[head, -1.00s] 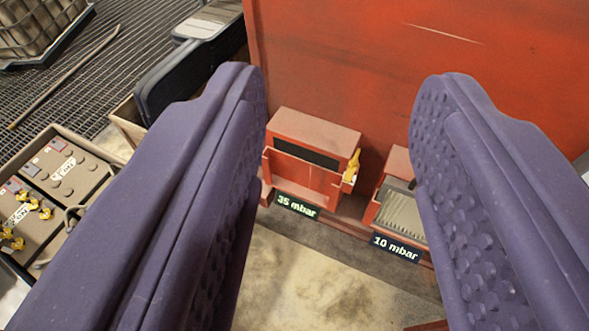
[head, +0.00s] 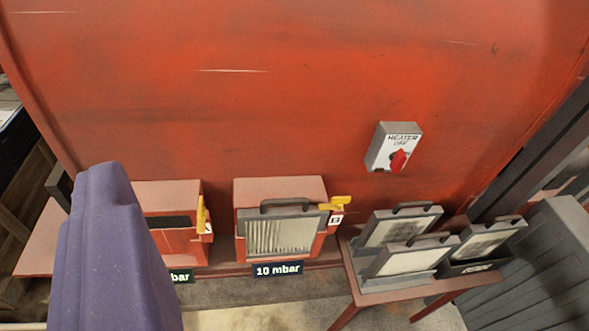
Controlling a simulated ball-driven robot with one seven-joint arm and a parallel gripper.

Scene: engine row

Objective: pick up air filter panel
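Several framed filter panels with handles on top are in view. One panel (head: 278,236), pleated and pale in a grey frame, sits in the red housing above the "10 mbar" sign. Others are on the small red table to the right: a back one (head: 392,230), a front one (head: 405,261) and a right one (head: 482,242). I cannot tell which one the task means. One purple finger of my gripper (head: 108,185) shows at lower left, apart from all the panels; the other finger does not show. The finger hides part of the left housing.
The left red housing (head: 178,238) has an open dark slot and a yellow lever. Another yellow lever (head: 336,203) stands beside the 10 mbar housing. A heater switch box (head: 393,148) is on the red wall. A grey ribbed case (head: 545,262) stands at far right.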

